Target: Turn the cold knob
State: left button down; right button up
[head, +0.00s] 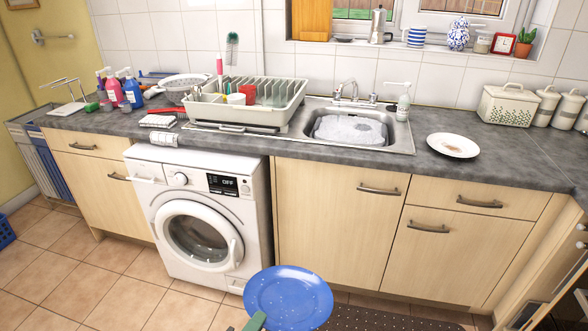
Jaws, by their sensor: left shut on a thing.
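The silver tap (347,90) stands behind the sink (402,137), with small knobs at its base. I cannot tell which knob is the cold one. White suds (350,130) fill the basin. My left gripper (256,321) shows only as a green piece at the bottom edge. It is shut on a blue plate (290,297) with light specks, low in front of the cabinets and well away from the tap. The rest of the left gripper is cut off by the frame. My right gripper is not in view.
A dish rack (283,117) stands left of the sink. A soap bottle (403,104) is right of the tap, and a dirty white plate (453,145) lies further right. The washing machine (202,212) is below the grey counter. A dark mat (390,318) lies on the floor.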

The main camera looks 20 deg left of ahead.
aim_at(372, 97)
jog(key=i+l+u, duration=0.1)
jog(key=u, duration=0.4)
jog(key=i+l+u, duration=0.1)
jog(key=u, duration=0.4)
jog(key=l+u, duration=0.2)
jog(key=u, duration=0.3)
jog(key=i+l+u, duration=0.15)
jog(key=l+u, duration=0.25)
jog(key=l, duration=0.95)
jog(key=l+u, duration=0.4)
jog(key=l, duration=0.95)
